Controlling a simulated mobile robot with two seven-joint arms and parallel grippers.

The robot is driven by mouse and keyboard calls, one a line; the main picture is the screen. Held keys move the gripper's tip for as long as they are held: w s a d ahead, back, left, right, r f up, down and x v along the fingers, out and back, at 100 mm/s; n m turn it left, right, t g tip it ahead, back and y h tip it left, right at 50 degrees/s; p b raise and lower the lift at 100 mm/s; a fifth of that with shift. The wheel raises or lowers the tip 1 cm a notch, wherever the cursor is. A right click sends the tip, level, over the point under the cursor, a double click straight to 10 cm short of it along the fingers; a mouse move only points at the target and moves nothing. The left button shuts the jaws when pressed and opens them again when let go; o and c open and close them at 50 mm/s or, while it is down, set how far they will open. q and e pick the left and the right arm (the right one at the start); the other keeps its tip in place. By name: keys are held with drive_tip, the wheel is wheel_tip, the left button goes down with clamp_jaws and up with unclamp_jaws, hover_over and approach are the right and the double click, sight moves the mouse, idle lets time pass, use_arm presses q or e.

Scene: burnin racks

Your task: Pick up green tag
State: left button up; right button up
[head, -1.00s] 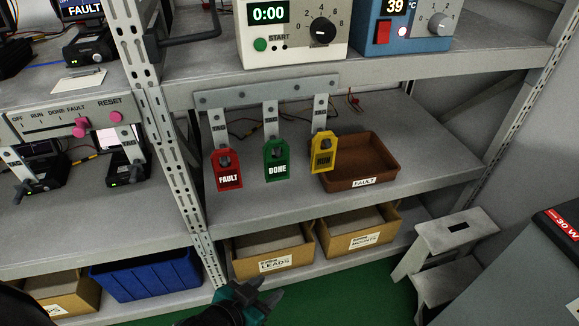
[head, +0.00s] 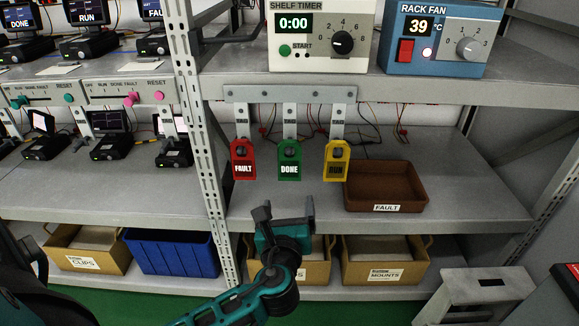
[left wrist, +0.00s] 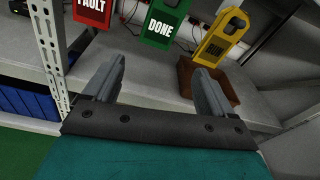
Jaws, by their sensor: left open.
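The green tag (head: 289,165), marked DONE, hangs on the middle hook of the rail between a red FAULT tag (head: 243,165) and a yellow RUN tag (head: 337,166). My left gripper (head: 284,211) is open and empty, below and in front of the green tag and apart from it. In the left wrist view the green tag (left wrist: 161,22) is at the top, above and beyond the two open fingers (left wrist: 158,85). The red tag (left wrist: 92,10) and yellow tag (left wrist: 220,38) flank it there. My right gripper is not in view.
A brown FAULT tray (head: 420,195) sits on the shelf right of the tags. Cardboard bins and a blue bin (head: 170,253) stand below. A rack post (head: 205,140) rises left of the tags. A step stool (head: 480,290) stands lower right.

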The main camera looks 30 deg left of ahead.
sight(289, 159)
use_arm(q)
drive_tip(key=shift+m+t+y, duration=0.3)
drive_tip(key=shift+m+y, duration=0.4)
drive_tip(key=shift+m, duration=0.1)
drive_tip(key=w+a+r, duration=0.1)
drive_tip(key=w, duration=0.1)
drive_tip(key=w+a, duration=0.2)
drive_tip(key=w+a+r, duration=0.1)
drive_tip(key=w, duration=0.1)
drive_tip(key=shift+w+a+r+b, duration=0.25)
drive_tip(key=shift+w+r+b, duration=0.05)
drive_tip(key=shift+w, duration=0.1)
drive_tip(key=shift+r+x, duration=0.2)
drive_tip(key=shift+x, duration=1.15)
drive_tip(key=shift+r+x, duration=0.15)
drive_tip(key=shift+x, duration=1.2)
drive_tip(key=shift+d, duration=0.15)
drive_tip(key=shift+c, duration=0.3)
drive_tip(key=c, duration=1)
drive_tip(key=shift+r, duration=0.15)
